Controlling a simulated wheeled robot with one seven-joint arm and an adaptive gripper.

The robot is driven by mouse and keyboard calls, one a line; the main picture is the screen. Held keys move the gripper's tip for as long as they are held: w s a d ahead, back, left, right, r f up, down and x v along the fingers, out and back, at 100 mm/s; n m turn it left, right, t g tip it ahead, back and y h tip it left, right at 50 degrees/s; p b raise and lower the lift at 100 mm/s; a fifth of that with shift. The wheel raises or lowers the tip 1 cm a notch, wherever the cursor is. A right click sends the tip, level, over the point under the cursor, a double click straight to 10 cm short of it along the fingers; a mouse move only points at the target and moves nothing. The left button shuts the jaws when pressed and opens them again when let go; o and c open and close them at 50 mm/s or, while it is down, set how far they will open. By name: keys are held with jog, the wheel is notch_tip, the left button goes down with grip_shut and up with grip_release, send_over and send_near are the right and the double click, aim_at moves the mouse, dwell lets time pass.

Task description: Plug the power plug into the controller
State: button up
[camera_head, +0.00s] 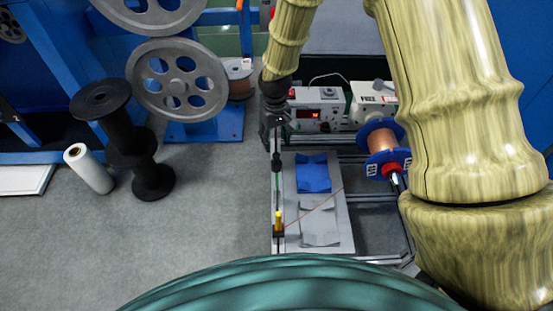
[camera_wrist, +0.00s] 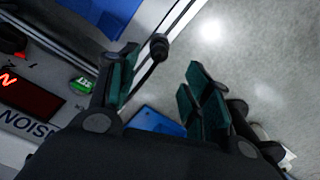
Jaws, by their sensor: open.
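The controller (camera_head: 317,110) is a pale box with a lit red display behind the rail frame. Its front shows at the left of the wrist view (camera_wrist: 42,125), with the red display, a green button and upside-down lettering. My gripper (camera_wrist: 163,72) is open, its two teal-padded fingers apart. In the head view my gripper (camera_head: 272,122) points down just left of the controller. A black round-headed piece on a thin dark stem (camera_wrist: 158,47) shows between and beyond the fingertips, near the rail. I cannot tell whether it is the power plug, or whether it touches a finger.
A second box (camera_head: 370,100) and a copper wire spool with blue flanges (camera_head: 382,142) stand right of the controller. A metal plate (camera_head: 342,215) carries a blue piece (camera_head: 313,174). Black spools (camera_head: 150,180) and a white roll (camera_head: 88,168) stand left. The floor between is clear.

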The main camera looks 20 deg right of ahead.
aim_at(276, 154)
notch_tip(276, 154, down, 4)
jog(key=shift+f+b, duration=0.1)
jog(key=shift+b, duration=0.65)
notch_tip(276, 154, down, 5)
jog(key=b, duration=0.4)
jog(key=shift+s+d+f, duration=0.1)
jog(key=shift+f, duration=0.05)
jog(key=shift+c, duration=0.2)
jog(key=c, duration=1)
